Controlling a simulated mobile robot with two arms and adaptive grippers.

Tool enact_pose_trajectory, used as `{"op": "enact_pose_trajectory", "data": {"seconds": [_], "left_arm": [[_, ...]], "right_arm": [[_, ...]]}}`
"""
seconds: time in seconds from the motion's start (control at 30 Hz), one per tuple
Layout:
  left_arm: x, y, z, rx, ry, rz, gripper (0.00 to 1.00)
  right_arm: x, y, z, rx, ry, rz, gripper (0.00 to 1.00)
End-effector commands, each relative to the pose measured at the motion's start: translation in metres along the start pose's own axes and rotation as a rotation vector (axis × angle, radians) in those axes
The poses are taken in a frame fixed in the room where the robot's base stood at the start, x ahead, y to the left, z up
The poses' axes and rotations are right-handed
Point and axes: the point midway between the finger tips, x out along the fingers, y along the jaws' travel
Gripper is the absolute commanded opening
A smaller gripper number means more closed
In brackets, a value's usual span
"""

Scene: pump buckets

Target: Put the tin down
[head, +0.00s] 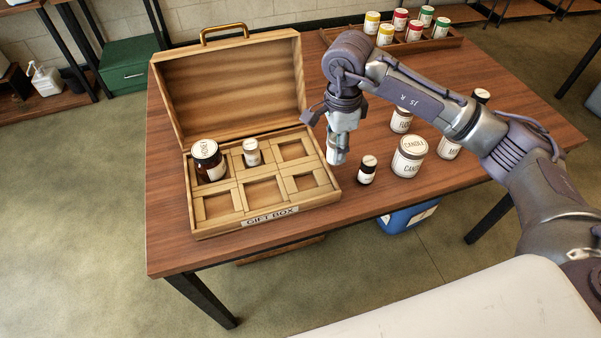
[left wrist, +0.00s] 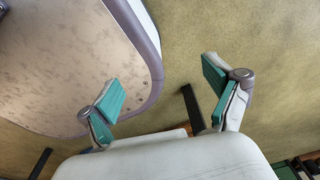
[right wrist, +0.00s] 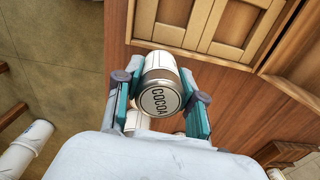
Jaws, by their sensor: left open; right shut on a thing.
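My right gripper (head: 337,152) points down just right of the gift box, above the table. In the right wrist view it is shut on the cocoa tin (right wrist: 160,98), a white tin with a silver lid marked COCOA, held between the two green pads. In the head view the tin is hard to tell from the fingers, and I cannot tell whether it touches the table. My left gripper (left wrist: 163,90) is open and empty in the left wrist view, away from the table; the head view does not show it.
The open gift box (head: 188,212) holds a honey jar (head: 207,160) back left and a small white-labelled jar (head: 251,152) back middle; its other compartments look empty. A small dark jar (head: 367,171) and a candle (head: 409,158) stand close right of my gripper. The table's front (head: 260,255) is clear.

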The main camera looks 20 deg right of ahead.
Motion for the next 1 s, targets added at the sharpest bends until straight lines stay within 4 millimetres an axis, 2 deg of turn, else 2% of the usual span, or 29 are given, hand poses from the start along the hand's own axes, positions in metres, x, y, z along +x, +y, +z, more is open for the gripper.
{"op": "enact_pose_trajectory", "data": {"seconds": [0.03, 0.1, 0.2, 0.33, 0.47, 0.73, 1.0], "left_arm": [[-0.006, 0.002, -0.001, 0.001, 0.0, 0.002, 0.89], [-0.009, 0.002, 0.0, 0.002, -0.001, 0.002, 0.89], [-0.012, -0.001, 0.002, 0.003, -0.006, -0.001, 0.89], [-0.015, -0.005, 0.008, 0.005, -0.015, -0.006, 0.89], [-0.016, -0.007, 0.011, 0.005, -0.021, -0.008, 0.89], [-0.024, -0.007, 0.011, 0.003, -0.021, -0.008, 0.89], [-0.023, -0.007, 0.01, 0.002, -0.021, -0.009, 0.89]], "right_arm": [[0.005, 0.0, 0.014, -0.004, -0.003, 0.004, 0.05], [0.014, -0.002, 0.03, -0.003, -0.003, 0.003, 0.05], [0.026, -0.003, 0.047, -0.001, -0.002, 0.003, 0.05], [0.035, -0.005, 0.06, 0.001, -0.001, 0.0, 0.05], [0.041, -0.005, 0.063, 0.003, 0.0, 0.002, 0.05], [0.075, -0.005, 0.063, 0.002, -0.001, 0.002, 0.05], [0.078, -0.006, 0.063, 0.001, 0.0, -0.002, 0.05]]}}
